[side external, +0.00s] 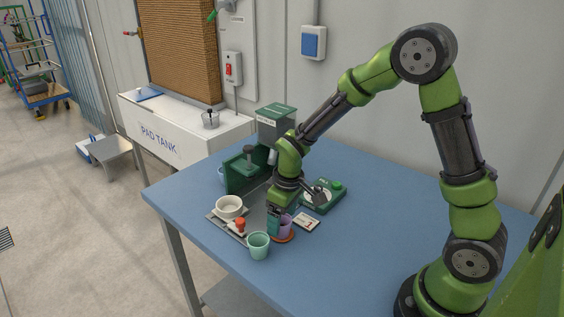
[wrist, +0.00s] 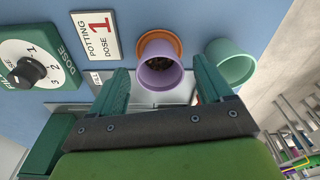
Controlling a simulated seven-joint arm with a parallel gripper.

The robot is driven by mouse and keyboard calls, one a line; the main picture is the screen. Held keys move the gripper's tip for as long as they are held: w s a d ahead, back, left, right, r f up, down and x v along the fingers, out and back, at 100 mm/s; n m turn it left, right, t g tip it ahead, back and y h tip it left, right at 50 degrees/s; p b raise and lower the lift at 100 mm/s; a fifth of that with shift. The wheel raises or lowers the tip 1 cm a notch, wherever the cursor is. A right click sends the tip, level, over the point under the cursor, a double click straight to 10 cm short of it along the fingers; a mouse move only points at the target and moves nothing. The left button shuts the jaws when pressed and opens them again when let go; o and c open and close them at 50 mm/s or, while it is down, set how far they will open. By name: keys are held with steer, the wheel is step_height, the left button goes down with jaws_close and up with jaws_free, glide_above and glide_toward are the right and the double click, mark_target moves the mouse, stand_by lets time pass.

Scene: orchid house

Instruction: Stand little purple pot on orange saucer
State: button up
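The little purple pot (side external: 286,226) appears to stand upright on the orange saucer (side external: 286,239) near the table's front edge. In the wrist view, the purple pot (wrist: 147,75) has dark contents, and the orange saucer's rim (wrist: 158,36) shows behind it. My gripper (side external: 276,222) is low beside the pot and partly covers it in the side view. In the wrist view, the fingers of my gripper (wrist: 160,75) are spread to either side of the pot, with visible gaps. The pot's contact with the saucer is mostly hidden.
A mint pot (side external: 258,246) stands close by in front. A white bowl (side external: 229,207) and a red-knobbed item (side external: 240,226) are on the left. A green dial box (side external: 333,200) and a dose card (side external: 306,222) lie behind. The table's right side is clear.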

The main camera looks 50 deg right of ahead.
mark_target(288, 234)
step_height(288, 234, up, 12)
steer(key=s, duration=0.2)
steer(key=s+a+r+m+t+y, duration=0.1)
steer(key=s+r+m+t, duration=0.4)
steer(key=s, duration=0.8)
steer(key=shift+s+a+r+m+t+y, duration=0.35)
steer(key=shift+r+m, duration=0.25)
steer(key=shift+r, duration=1.3)
steer(key=shift+w, duration=0.1)
